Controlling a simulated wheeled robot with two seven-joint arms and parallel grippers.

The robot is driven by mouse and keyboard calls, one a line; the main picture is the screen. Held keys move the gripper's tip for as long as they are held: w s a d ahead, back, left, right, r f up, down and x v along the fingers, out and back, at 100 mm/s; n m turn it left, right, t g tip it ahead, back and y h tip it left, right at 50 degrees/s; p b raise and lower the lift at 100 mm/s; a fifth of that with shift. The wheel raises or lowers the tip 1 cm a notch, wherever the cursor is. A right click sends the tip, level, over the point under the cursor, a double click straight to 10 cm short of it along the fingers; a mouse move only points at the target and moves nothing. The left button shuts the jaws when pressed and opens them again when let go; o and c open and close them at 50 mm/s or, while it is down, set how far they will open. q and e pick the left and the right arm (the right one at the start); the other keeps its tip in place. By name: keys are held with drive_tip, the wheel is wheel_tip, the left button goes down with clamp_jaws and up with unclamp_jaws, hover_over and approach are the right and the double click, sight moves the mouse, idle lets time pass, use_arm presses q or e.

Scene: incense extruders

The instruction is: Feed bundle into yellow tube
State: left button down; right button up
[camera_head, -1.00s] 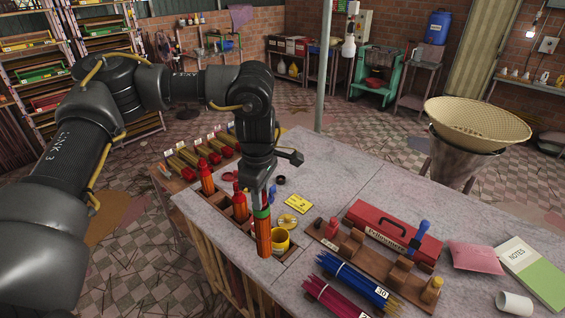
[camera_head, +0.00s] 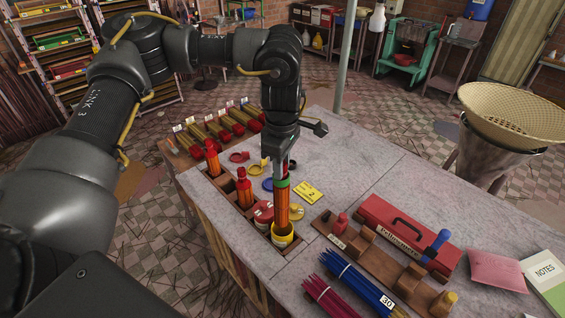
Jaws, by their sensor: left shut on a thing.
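My left gripper (camera_head: 283,168) is shut on the upper part of an orange stick bundle (camera_head: 283,208) with a green band near its top. The bundle hangs about upright. The yellow tube (camera_head: 282,240) stands in the near end of the wooden rack at the table's left edge. The bundle's lower end is at the tube's mouth and appears to be within its rim; how deep it goes I cannot tell. My right gripper is not in view.
Beside the yellow tube in the rack is a red tube (camera_head: 263,214), then red-topped orange pieces (camera_head: 244,188). A yellow card (camera_head: 308,192) and loose lids lie behind. A wooden holder (camera_head: 370,256), blue sticks (camera_head: 352,278) and a red toolbox (camera_head: 408,232) stand to the right.

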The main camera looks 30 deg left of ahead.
sight(282, 215)
use_arm(q)
drive_tip(key=shift+w+f+b, duration=0.2)
drive_tip(key=shift+f+b, duration=0.4)
drive_tip(key=shift+f, duration=0.25)
drive_tip(key=shift+f+b, duration=1.4)
drive_tip(key=shift+f, duration=0.9)
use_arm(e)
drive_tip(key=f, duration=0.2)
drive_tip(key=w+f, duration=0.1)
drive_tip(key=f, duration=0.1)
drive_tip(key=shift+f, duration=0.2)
use_arm(q)
drive_tip(key=shift+f+b, duration=5.15)
drive_tip(key=shift+f, duration=2.35)
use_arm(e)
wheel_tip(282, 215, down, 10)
